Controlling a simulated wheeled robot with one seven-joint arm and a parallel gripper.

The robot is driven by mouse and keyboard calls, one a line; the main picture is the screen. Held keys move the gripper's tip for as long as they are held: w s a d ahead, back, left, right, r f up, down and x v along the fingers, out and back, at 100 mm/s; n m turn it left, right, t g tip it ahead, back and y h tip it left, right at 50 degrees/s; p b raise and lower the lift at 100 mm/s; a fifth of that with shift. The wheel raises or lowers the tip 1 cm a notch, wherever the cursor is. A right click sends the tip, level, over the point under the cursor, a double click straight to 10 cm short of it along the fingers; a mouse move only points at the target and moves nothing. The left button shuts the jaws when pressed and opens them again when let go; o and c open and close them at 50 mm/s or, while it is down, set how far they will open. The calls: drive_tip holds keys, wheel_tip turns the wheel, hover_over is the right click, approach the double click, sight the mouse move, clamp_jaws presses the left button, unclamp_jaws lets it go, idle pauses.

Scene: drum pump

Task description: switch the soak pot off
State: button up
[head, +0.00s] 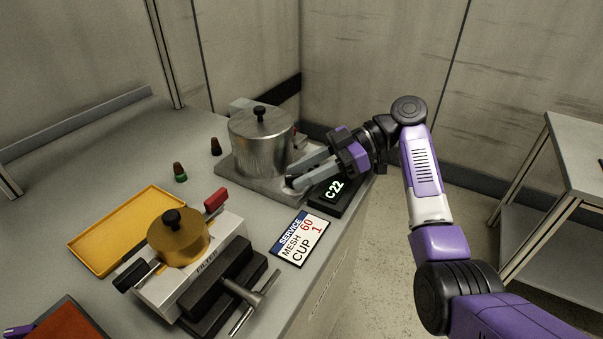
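The soak pot appears to be the silver lidded pot (262,143) with a black lid knob, standing on a grey metal base (229,170) at the back of the bench. My gripper (291,178) reaches in from the right, low at the pot's front right side. Its two grey fingers are apart, with their tips around or right beside a small dark knob (289,181) on the base. I cannot tell whether they grip it. The fingers partly hide the knob and its setting. A black display (335,189) reading "C 22" sits just right of the base.
A filter unit (190,262) with a brass lid, red handle and clamp stands at the front. A yellow tray (88,241), two small bottles (180,172) and a "SERVICE MESH 60 CUP 1" card (300,238) lie nearby. A grey side table (575,150) stands at right.

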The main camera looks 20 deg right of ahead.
drive_tip(key=v, duration=0.7)
drive_tip(key=shift+d, duration=0.15)
drive_tip(key=shift+s+d, duration=0.1)
